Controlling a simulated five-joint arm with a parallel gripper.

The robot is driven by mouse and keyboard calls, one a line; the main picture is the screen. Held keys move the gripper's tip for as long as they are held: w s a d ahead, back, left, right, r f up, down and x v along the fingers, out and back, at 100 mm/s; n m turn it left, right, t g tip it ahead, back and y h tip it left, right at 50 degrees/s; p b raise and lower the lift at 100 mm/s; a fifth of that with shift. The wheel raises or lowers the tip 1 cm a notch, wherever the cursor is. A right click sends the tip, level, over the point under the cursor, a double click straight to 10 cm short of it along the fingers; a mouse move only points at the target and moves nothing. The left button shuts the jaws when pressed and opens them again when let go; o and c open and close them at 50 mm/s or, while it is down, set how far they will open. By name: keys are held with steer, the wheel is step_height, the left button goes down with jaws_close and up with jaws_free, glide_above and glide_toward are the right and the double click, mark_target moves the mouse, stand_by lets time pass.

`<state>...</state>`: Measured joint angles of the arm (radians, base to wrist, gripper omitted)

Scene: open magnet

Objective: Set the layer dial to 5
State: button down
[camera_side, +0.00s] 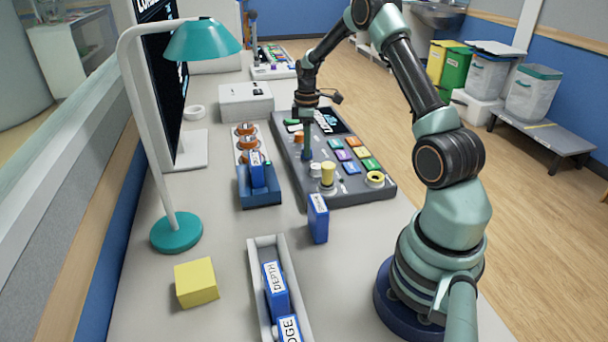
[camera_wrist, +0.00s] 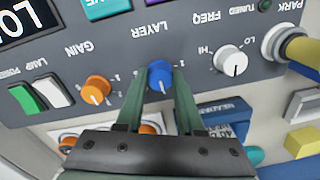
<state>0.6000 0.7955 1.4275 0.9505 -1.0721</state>
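The layer dial (camera_wrist: 160,74) is a blue knob on the grey console (camera_side: 350,192), under the printed word LAYER, which appears upside down in the wrist view. My gripper (camera_wrist: 159,76) reaches the console with one finger on each side of the dial. Whether the fingers press on the knob or leave a thin gap is unclear. In the side view my gripper (camera_side: 306,157) points straight down at the console, and the dial is hidden by it. I cannot read the dial's setting; its scale numbers are mostly covered or too small.
An orange GAIN knob (camera_wrist: 96,90) and a white FREQ knob (camera_wrist: 231,63) flank the dial. A blue cartridge (camera_side: 318,218), a yellow block (camera_side: 196,282) and a teal lamp (camera_side: 177,232) stand on the table.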

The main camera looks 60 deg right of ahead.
steer(key=shift+m, duration=0.4)
steer(key=m, duration=0.3)
steer(key=shift+m, duration=0.4)
steer(key=m, duration=1.1)
steer(key=shift+t, duration=0.3)
steer(key=m, duration=0.4)
steer(key=shift+m, duration=0.3)
steer(key=c, duration=0.5)
jaws_free()
steer(key=shift+a, duration=0.1)
